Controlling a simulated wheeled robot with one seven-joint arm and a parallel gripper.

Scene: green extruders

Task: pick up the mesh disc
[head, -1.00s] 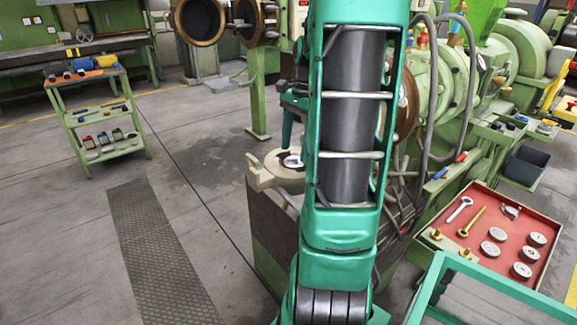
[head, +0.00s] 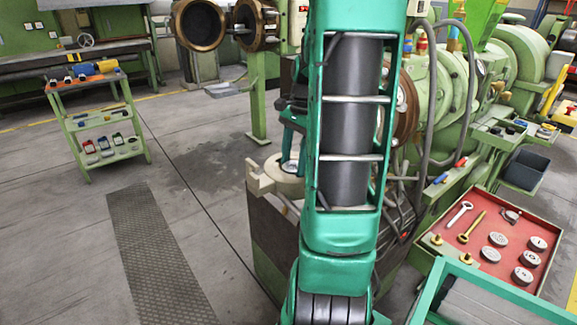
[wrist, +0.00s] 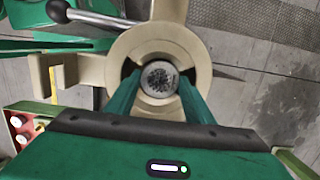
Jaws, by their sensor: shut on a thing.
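The mesh disc (wrist: 159,76) is a small round grey disc with a dark speckled face, in the middle of the wrist view. It shows within the opening of a cream ring-shaped holder (wrist: 199,62). My gripper (wrist: 157,92) has its two green fingers on either side of the disc and is shut on it. Whether the disc is raised off its seat is hard to tell. In the head view the cream holder (head: 262,181) sits on a dark cabinet, and my arm hides its right side and much of my gripper.
A black-knobbed lever (wrist: 75,14) lies beside the ring in the wrist view. In the head view, a red tray (head: 478,240) with discs and tools is at right, near the green extruder (head: 450,85). A green cart (head: 103,130) stands at left on open floor.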

